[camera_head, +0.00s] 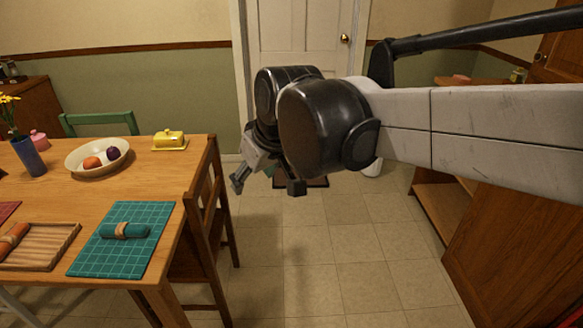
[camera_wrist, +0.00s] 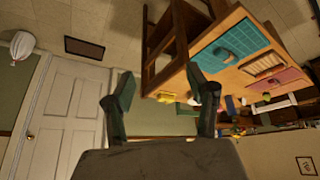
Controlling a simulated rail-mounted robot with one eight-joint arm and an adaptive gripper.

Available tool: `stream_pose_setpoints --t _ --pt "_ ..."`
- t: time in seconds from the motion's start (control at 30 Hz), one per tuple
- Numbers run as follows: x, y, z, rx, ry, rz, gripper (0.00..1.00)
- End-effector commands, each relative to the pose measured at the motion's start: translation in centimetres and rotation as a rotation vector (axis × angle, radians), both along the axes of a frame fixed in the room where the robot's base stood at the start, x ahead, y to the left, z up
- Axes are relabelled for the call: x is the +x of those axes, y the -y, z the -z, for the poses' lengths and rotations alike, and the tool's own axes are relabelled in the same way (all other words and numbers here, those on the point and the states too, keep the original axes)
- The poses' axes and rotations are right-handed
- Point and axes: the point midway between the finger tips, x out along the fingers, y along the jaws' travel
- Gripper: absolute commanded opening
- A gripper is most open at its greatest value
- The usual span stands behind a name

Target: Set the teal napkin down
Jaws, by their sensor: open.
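The teal napkin (camera_head: 125,230) is rolled, with a tan band around its middle. It lies on a teal checked placemat (camera_head: 115,262) at the near right corner of the wooden table. My gripper (camera_head: 267,186) is open and in the air, to the right of the table and apart from the napkin. In the wrist view my gripper (camera_wrist: 158,92) has its two fingers spread with nothing between them.
A ribbed wooden tray (camera_head: 62,239) with an orange roll lies left of the placemat. A white bowl (camera_head: 77,165) with fruit, a yellow butter dish (camera_head: 170,140) and a blue vase (camera_head: 28,156) stand farther back. A wooden chair (camera_head: 205,215) stands at the table's right edge. Floor beyond is open.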

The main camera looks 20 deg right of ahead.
Motion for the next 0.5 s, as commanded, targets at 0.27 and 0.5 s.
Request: stream_pose_setpoints --t 0.27,0.5 --pt "-7.5 5.2 2.1 0.029 0.047 0.199 0.52" --pt "-11.9 7.9 4.4 0.051 0.084 0.33 0.52"
